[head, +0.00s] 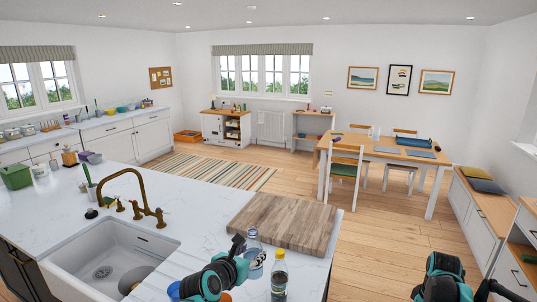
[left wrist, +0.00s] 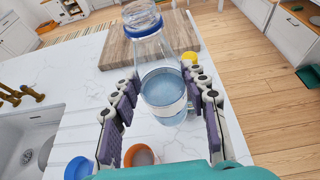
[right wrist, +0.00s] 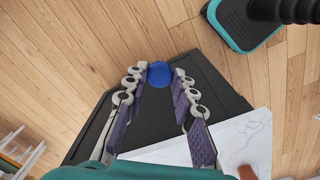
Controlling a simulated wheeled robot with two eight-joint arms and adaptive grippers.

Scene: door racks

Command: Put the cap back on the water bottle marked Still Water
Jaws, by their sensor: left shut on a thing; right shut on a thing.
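A clear bottle (head: 253,262) with water in it stands near the right edge of the island counter. In the left wrist view the bottle (left wrist: 163,88) shows a blue band near its upper part. My left gripper (head: 241,252) is shut around its body. I cannot read its label, so I cannot tell whether it says Still Water. My right gripper (right wrist: 160,82) is shut on a blue cap (right wrist: 160,73) held between its fingertips. In the head view the right gripper (head: 447,280) is out to the right of the counter, well apart from the bottle; the cap is hidden there.
A bottle with a yellow cap (head: 279,277) stands just right of the held bottle. A wooden board (head: 285,222) lies behind. A blue round item (left wrist: 78,168) and an orange-rimmed one (left wrist: 140,156) are close to the left gripper. The sink (head: 110,260) is at left.

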